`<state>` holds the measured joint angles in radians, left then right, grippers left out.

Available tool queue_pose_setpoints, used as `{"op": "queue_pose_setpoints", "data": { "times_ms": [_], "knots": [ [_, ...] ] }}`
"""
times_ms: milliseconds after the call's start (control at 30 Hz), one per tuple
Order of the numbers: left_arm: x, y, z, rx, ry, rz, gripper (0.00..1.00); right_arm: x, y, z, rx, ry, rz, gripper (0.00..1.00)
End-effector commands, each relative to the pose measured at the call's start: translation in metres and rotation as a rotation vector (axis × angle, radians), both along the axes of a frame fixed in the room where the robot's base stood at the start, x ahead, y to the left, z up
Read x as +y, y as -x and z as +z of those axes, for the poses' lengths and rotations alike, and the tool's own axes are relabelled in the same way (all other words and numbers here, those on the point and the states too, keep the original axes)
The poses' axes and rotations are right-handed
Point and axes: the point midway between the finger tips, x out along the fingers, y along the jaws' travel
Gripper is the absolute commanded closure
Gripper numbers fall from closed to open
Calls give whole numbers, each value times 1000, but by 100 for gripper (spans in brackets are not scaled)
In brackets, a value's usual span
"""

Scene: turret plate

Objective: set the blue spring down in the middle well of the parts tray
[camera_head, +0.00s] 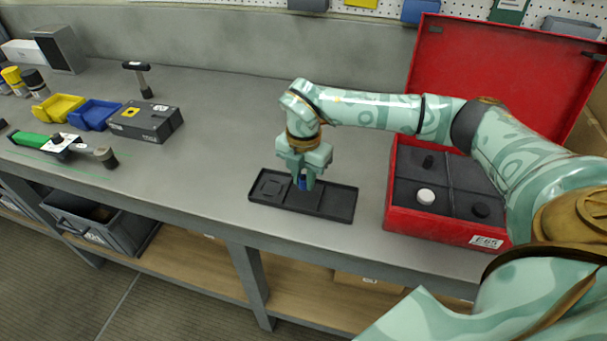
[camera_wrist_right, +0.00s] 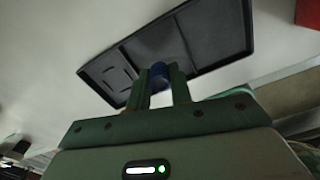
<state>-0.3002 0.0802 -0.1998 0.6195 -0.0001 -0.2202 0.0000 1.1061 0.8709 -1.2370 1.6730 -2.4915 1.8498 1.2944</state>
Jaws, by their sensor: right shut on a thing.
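The blue spring (camera_head: 302,182) is small and upright between the fingers of my right gripper (camera_head: 301,180). My right gripper is shut on it, and both are over the black parts tray (camera_head: 340,204) on the workbench. In the right wrist view the blue spring (camera_wrist_right: 159,75) shows between the two fingertips, in front of the tray (camera_wrist_right: 226,38) and around its middle well. I cannot tell whether the spring touches the tray floor. My left gripper is in neither view.
An open red case (camera_head: 394,213) with dark foam stands right of the tray. A grey box (camera_head: 147,121), blue bin (camera_head: 95,115), yellow bin (camera_head: 58,107) and a green-handled tool (camera_head: 62,145) lie far left. The bench between them and the tray is clear.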

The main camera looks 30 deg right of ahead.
Motion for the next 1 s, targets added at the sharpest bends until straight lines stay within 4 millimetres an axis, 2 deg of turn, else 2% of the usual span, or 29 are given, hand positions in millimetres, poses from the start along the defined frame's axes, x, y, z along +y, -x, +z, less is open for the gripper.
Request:
{"op": "queue_pose_setpoints", "data": {
  "times_ms": [333,800,1000],
  "knots": [
    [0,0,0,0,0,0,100,0,0,-1,0,0,1,100],
    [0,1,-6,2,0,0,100,0,0,-17,1,0,1,100],
    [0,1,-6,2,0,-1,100,0,0,-17,0,0,1,100]
  ]
}}
